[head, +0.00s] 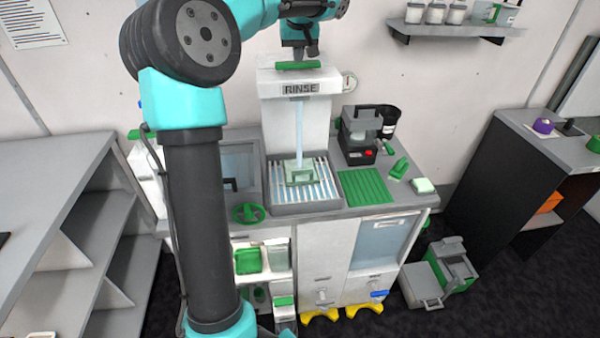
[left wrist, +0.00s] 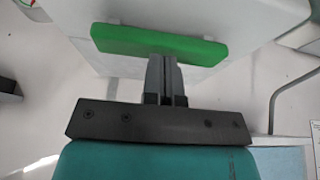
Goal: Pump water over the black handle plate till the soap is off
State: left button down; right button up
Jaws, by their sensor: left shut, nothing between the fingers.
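A handled plate (head: 300,175) lies on the slatted rinse tray (head: 272,192). It looks pale green rather than black. A thin pale stream of water (head: 299,130) falls onto it from the white RINSE unit (head: 330,108). The green pump bar (head: 298,65) sits on top of that unit. My left gripper (head: 299,54) is shut and empty, pointing down right at the bar. In the left wrist view the shut fingers (left wrist: 163,62) meet the edge of the green bar (left wrist: 160,40); whether they press it is unclear. My right gripper is out of view.
A green ribbed mat (head: 366,187) and a grey and black device (head: 360,135) with a red button are right of the tray. A green handwheel (head: 249,213) is at the counter's front left. A wall shelf (head: 455,30) hangs at upper right.

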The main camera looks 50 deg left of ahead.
pick_arm(q)
jog(key=shift+f, duration=0.1)
jog(key=shift+r, duration=2.55)
jog(key=shift+r, duration=0.1)
notch_tip(320, 180, up, 6)
jog(key=shift+f, duration=0.1)
